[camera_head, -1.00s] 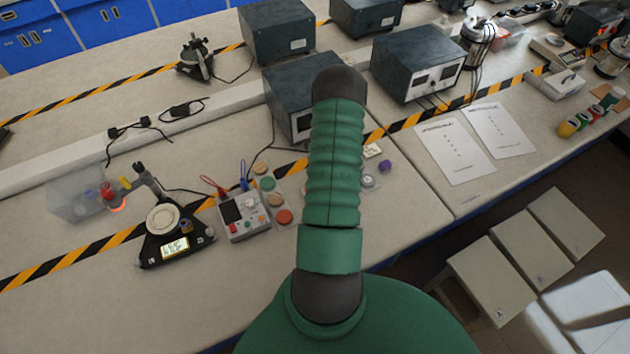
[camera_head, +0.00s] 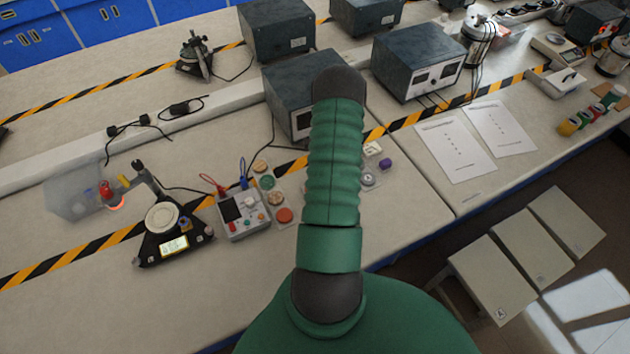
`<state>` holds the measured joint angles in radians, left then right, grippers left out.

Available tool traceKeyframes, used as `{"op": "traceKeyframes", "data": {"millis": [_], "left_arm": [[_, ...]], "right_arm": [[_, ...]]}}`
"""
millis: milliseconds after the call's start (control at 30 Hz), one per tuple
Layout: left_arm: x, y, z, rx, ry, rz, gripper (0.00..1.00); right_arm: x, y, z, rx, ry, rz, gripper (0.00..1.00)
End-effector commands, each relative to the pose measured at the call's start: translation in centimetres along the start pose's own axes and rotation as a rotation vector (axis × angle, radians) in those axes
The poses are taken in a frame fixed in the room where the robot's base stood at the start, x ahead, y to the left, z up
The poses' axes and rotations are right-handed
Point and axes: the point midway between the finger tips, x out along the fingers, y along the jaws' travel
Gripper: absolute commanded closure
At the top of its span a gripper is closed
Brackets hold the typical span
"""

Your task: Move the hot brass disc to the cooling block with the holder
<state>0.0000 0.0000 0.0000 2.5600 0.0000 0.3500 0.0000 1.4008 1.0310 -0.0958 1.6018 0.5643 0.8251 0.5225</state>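A small glowing orange piece (camera_head: 116,207) shows at the left on the bench, at the edge of a clear plastic box (camera_head: 68,204). It may be the hot disc; its shape is too small to tell. Several small round discs lie right of the meter box, among them a red-orange one (camera_head: 284,215), a green one (camera_head: 267,183) and a tan one (camera_head: 275,199). I cannot tell which thing is the cooling block or the holder. Neither of my grippers is in view. A green ribbed part in the middle hides some of the bench.
A black device with a round pale plate (camera_head: 162,216) and a meter box (camera_head: 242,214) stand near the front. Dark metal cases (camera_head: 418,62) stand behind. Paper sheets (camera_head: 455,150) lie at right. Stools (camera_head: 492,280) stand before the bench. The front left bench is clear.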

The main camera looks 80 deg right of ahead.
Motion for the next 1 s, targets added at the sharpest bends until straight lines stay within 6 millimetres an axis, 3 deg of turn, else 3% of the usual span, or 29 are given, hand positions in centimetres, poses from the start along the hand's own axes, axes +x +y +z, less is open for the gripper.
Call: {"op": "traceKeyframes", "data": {"millis": [800, 1000], "left_arm": [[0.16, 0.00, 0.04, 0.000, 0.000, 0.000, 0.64], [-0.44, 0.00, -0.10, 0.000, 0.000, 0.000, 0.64]], "right_arm": [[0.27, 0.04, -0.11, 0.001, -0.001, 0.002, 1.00], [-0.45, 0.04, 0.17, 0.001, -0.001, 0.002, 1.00]]}}
